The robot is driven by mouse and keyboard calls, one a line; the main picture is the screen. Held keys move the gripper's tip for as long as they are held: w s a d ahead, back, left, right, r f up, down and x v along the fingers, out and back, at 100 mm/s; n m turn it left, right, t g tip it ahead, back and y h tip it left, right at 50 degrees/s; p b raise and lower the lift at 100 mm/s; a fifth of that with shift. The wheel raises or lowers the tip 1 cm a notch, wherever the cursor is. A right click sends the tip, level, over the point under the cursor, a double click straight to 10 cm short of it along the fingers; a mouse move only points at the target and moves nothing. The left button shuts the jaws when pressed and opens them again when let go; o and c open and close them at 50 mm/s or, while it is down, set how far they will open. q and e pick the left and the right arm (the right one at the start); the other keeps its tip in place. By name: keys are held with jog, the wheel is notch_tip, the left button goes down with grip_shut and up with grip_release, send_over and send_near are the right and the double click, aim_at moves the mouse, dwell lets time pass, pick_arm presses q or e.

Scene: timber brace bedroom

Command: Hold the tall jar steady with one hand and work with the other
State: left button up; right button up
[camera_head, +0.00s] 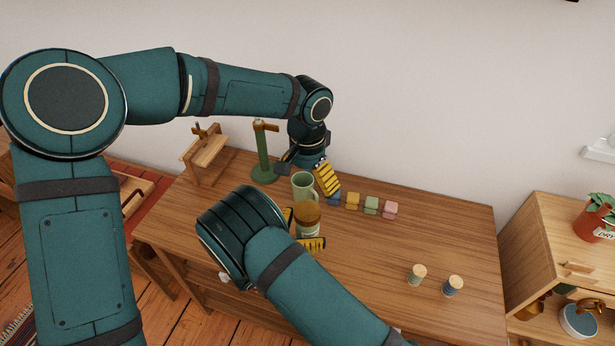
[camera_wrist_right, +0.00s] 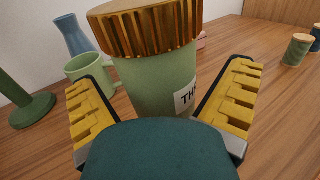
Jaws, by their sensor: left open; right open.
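The tall jar (camera_head: 307,213) stands on the table, green with a ribbed brown lid. In the right wrist view the jar (camera_wrist_right: 160,85) stands upright between the spread yellow fingers of my right gripper (camera_wrist_right: 163,110), with a gap showing on the right side. A partly hidden white label faces right. In the head view my right gripper (camera_head: 301,230) is low around the jar, largely covered by my own right arm. My left gripper (camera_head: 312,178) is open above the table behind the green mug (camera_head: 303,185), apart from the jar; one yellow-padded finger shows clearly.
A green stand (camera_head: 263,155) and a wooden rack (camera_head: 205,155) are at the back left. Yellow, green and pink blocks (camera_head: 371,205) line up right of the jar. Two small lidded canisters (camera_head: 417,274) stand front right. A blue vase (camera_wrist_right: 72,36) is behind the mug. The table's right side is mostly clear.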

jog(key=v, duration=1)
jog(key=shift+s+a, duration=0.15)
jog(key=shift+a, duration=0.05)
